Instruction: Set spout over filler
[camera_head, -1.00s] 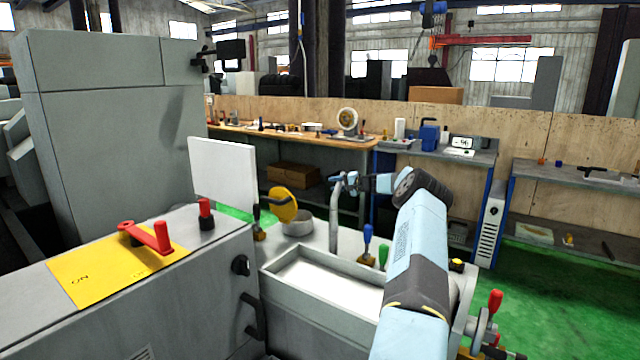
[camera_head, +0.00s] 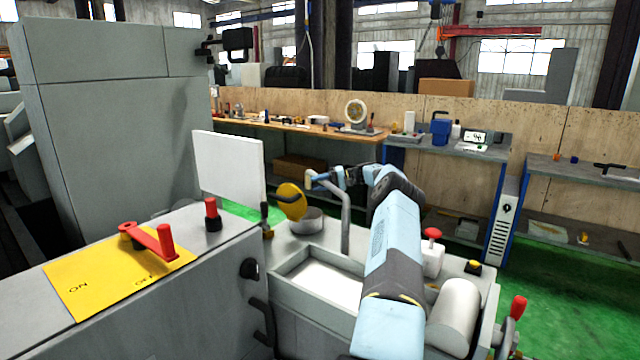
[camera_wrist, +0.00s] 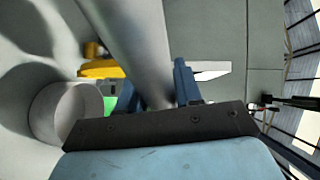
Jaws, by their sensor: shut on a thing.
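The spout is a grey bent pipe (camera_head: 345,222) standing on the machine top, its upper end bent to the left. My gripper (camera_head: 320,181) is shut on the upper part of the spout. In the wrist view the spout (camera_wrist: 135,40) passes between my two blue fingers (camera_wrist: 155,85). The filler is a short round grey cup (camera_head: 308,224) just left of the pipe, with a yellow lid (camera_head: 291,201) tilted open beside it. The spout's end shows above the cup in the head view; whether it is exactly over the opening I cannot tell. The cup also shows in the wrist view (camera_wrist: 62,115).
A rectangular tray (camera_head: 330,285) is in front of the spout. A white panel (camera_head: 229,166) stands at the left, near a red-handled lever (camera_head: 150,241). A red button (camera_head: 432,233) and a white cylinder (camera_head: 456,308) are right of my arm.

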